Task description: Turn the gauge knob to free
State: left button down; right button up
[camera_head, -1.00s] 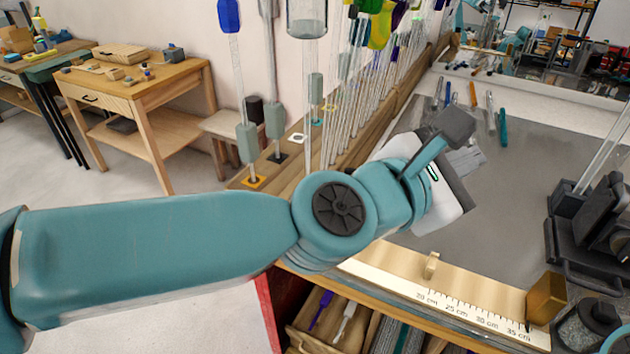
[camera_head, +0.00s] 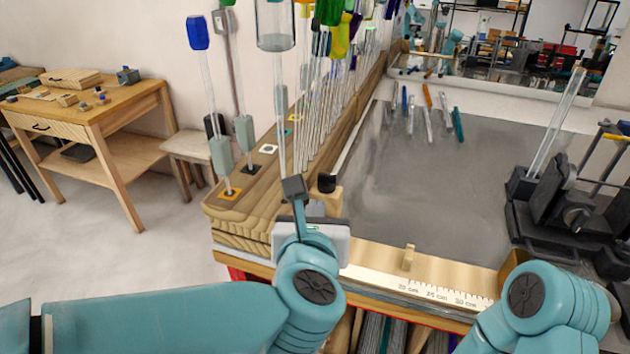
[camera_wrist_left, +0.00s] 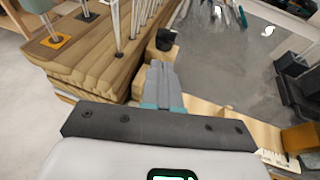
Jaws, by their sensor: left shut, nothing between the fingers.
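A black round knob (camera_head: 326,183) sits on a small wooden block (camera_head: 329,201) at the left end of the bench's front edge; I take it for the gauge knob. It also shows in the left wrist view (camera_wrist_left: 166,39), just beyond my fingers. No marking or setting on it can be read. My left gripper (camera_head: 316,208) is shut and empty, close in front of the knob and block. In the left wrist view its fingertips (camera_wrist_left: 158,66) look just short of the block; contact cannot be told. My right gripper is out of view; only a right arm link shows.
A wooden ruler strip (camera_head: 440,283) with a small peg (camera_head: 408,257) runs along the front edge. A wooden rack (camera_head: 250,205) with upright glass rods stands left of the knob. A black clamp fixture (camera_head: 565,205) stands right. The grey mat (camera_head: 430,190) is mostly clear.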

aim_at(322, 177)
pick_arm(q)
jog(key=p+x, duration=0.1)
jog(key=x, duration=0.2)
jog(key=r+p+x, duration=0.1)
jog(key=x, duration=0.2)
jog(key=p+x, duration=0.1)
jog(key=x, duration=0.2)
jog(key=shift+w+d, duration=0.15)
jog(key=shift+w, duration=0.45)
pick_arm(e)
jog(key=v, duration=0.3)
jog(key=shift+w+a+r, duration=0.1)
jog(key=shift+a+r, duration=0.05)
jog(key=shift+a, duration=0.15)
pick_arm(q)
jog(key=shift+w, duration=0.1)
